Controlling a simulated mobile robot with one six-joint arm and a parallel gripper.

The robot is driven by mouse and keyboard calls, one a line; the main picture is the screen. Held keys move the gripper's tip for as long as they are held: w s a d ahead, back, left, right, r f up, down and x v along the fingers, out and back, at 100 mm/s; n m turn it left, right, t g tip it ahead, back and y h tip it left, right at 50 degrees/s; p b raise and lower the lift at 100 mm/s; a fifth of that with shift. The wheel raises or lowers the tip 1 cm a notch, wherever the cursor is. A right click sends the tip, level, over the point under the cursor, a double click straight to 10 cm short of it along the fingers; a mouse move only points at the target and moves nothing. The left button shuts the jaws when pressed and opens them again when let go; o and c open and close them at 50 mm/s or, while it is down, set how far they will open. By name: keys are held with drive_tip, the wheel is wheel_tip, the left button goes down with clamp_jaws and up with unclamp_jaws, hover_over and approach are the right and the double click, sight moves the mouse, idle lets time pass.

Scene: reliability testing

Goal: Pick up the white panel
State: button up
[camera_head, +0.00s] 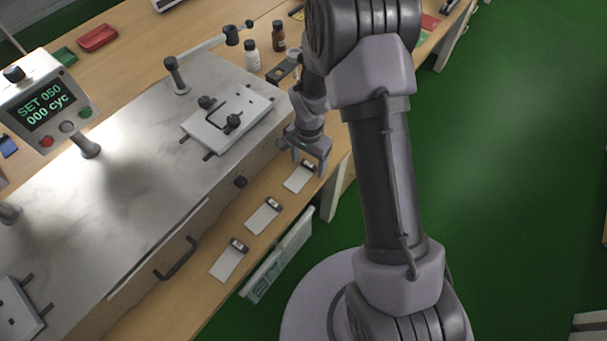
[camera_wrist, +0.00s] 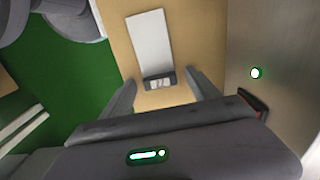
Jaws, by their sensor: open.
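Several flat white pieces lie on the wooden bench edge in the head view. Three small panels lie in a row: a far one (camera_head: 298,178), a middle one (camera_head: 262,217) and a near one (camera_head: 228,264), each with a dark block at one end. My gripper (camera_head: 307,161) is over the dark-block end of the far panel. In the wrist view that white panel (camera_wrist: 150,42) lies flat on the wood, its dark block (camera_wrist: 160,79) between the fingertips of my gripper (camera_wrist: 161,80). The fingers are open, with gaps on both sides. Their height above the wood is unclear.
A metal-topped test bench (camera_head: 130,195) with a display box (camera_head: 45,107) and a clamped white plate (camera_head: 228,122) stands beside the row. Its side wall (camera_wrist: 245,35) is close right of my gripper in the wrist view. Bottles (camera_head: 252,56) stand farther back. Green floor (camera_head: 500,180) is open at right.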

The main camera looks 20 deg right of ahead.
drive_tip(key=shift+r, duration=0.15)
drive_tip(key=c, duration=1.4)
drive_tip(key=shift+r, duration=0.3)
wheel_tip(320, 180, up, 4)
drive_tip(key=shift+s+d+f+p, duration=0.1)
drive_tip(key=shift+f+p, duration=0.15)
drive_tip(key=shift+p, duration=1)
drive_tip(key=s+d+p, duration=0.1)
drive_tip(key=s+d, duration=0.2)
drive_tip(key=s, duration=0.1)
drive_tip(key=s+d, duration=0.3)
drive_tip(key=s, duration=0.1)
drive_tip(key=s+d+r+p, duration=0.1)
drive_tip(key=s+d, duration=0.3)
drive_tip(key=shift+d+p, duration=0.1)
drive_tip(key=shift+p, duration=0.25)
drive_tip(key=shift+f, duration=0.15)
